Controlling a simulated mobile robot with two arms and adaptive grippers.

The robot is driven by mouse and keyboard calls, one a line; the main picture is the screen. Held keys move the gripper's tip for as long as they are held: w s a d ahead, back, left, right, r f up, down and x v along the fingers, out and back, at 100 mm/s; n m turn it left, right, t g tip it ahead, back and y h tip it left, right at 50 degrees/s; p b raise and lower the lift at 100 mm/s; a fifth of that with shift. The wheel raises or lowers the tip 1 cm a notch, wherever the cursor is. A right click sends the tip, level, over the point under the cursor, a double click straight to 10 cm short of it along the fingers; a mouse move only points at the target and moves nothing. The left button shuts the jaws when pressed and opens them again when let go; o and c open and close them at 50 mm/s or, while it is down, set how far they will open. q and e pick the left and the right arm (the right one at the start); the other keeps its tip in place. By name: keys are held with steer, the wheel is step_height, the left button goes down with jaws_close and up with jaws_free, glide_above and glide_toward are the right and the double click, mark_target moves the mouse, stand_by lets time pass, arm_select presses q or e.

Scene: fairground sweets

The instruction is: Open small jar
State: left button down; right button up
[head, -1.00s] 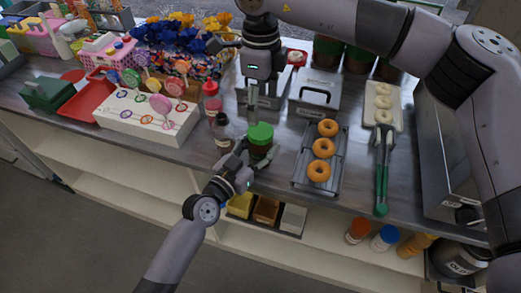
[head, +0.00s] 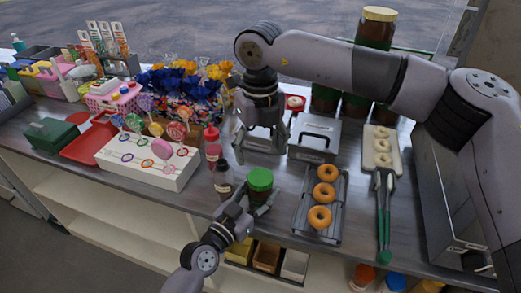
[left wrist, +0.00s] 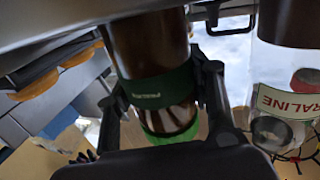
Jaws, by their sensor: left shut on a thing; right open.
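The small jar (head: 259,193) stands upright near the front edge of the counter, with its green lid (head: 260,178) on. My left gripper (head: 255,207) is shut around the jar's body from the front left. In the left wrist view the dark brown jar (left wrist: 150,45) with a green label sits between the two fingers (left wrist: 168,100), and the green lid shows at the bottom. My right gripper (head: 262,143) points down behind the jar in the head view, open and empty, its fingers apart from the lid.
A dark bottle (head: 223,181) and a red-capped bottle (head: 212,145) stand just left of the jar. A rack of doughnuts (head: 300,215) lies to the right. A grey metal box (head: 314,135) is behind. A white lollipop stand (head: 165,180) is further left.

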mark_target(261, 177)
steer(key=m, duration=1.3)
steer(key=shift+m, duration=0.3)
steer(key=shift+f, duration=4.05)
